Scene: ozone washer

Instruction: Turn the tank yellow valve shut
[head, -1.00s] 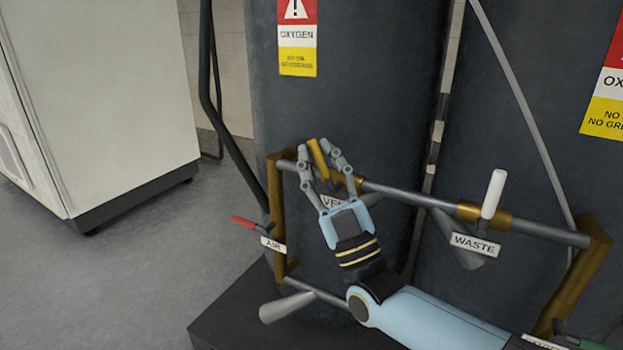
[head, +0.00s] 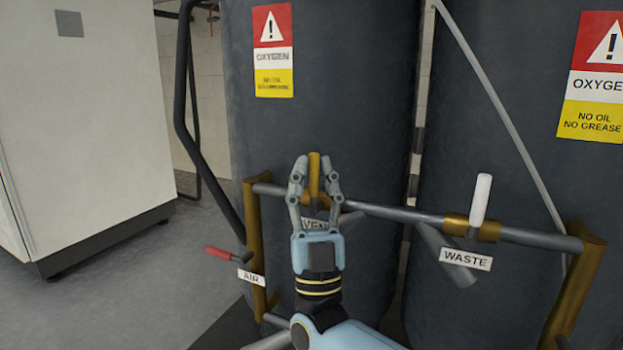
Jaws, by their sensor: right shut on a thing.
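The yellow valve handle (head: 314,168) stands roughly upright on the grey pipe, above a partly hidden label (head: 315,224) that seems to read VENT. My right gripper (head: 314,164) reaches up from below with one finger on each side of the handle. It is shut on the handle, whose upper end shows between the fingertips. My left gripper is not in view.
A white-handled valve (head: 480,200) labelled WASTE is on the same pipe to the right. A red-handled AIR valve (head: 225,254) is at the left. Dark oxygen tanks (head: 325,100) stand close behind. A pale cabinet (head: 90,130) is far left, with bare floor before it.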

